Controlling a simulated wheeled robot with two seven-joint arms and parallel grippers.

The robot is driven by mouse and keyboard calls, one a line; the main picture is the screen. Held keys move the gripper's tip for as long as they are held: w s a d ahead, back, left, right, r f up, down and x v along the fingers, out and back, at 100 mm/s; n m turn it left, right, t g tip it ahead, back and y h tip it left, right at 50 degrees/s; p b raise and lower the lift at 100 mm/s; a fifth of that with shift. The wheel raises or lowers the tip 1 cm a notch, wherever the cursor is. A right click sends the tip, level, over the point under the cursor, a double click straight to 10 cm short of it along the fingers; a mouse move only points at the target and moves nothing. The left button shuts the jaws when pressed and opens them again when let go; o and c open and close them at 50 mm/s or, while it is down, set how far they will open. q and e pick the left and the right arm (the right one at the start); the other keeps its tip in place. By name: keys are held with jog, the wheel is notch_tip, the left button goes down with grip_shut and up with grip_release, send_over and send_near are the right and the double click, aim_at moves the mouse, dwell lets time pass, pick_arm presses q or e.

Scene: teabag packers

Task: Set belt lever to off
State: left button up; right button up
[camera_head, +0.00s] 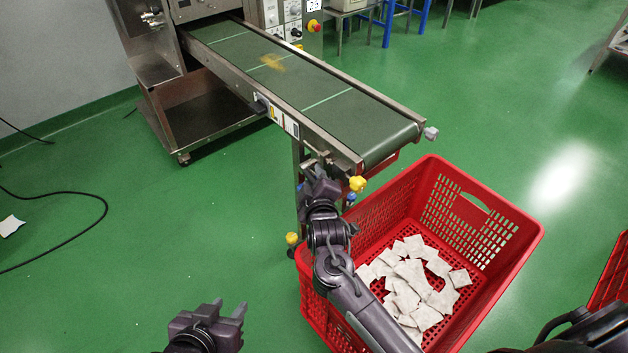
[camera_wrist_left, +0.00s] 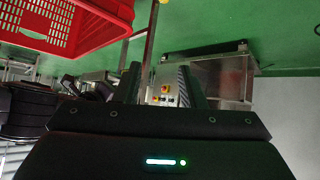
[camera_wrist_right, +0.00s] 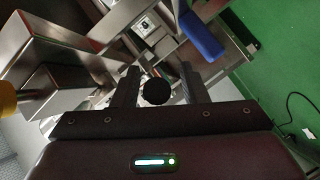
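The belt lever appears as a small black handle (camera_head: 260,104) on the near side of the conveyor belt (camera_head: 330,106), beside a labelled strip. My right gripper (camera_head: 321,172) is by the belt's near end, below and to the right of the handle and apart from it. Its fingers are open in the right wrist view (camera_wrist_right: 160,85). A round black knob (camera_wrist_right: 156,92) shows between them there; I cannot tell its depth or whether it is the lever. My left gripper (camera_head: 228,308) is open and empty over the floor; its spread fingers show in the left wrist view (camera_wrist_left: 161,84).
A red crate (camera_head: 466,208) with several white teabags (camera_head: 412,285) stands below the belt end, beside my right arm. Yellow knobs (camera_head: 357,184) and a blue part (camera_wrist_right: 203,35) are near my right gripper. A black cable (camera_head: 95,224) lies at left; the floor there is otherwise mostly clear.

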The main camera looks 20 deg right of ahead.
pick_arm(q)
jog(key=shift+w+d+r+t, duration=0.2)
jog(key=shift+w+r+t, duration=0.4)
jog(key=shift+w+r, duration=0.25)
pick_arm(e)
jog(key=shift+w+d+f, duration=0.1)
jog(key=shift+w, duration=0.35)
pick_arm(q)
jog(key=shift+s, duration=0.1)
pick_arm(e)
grip_shut()
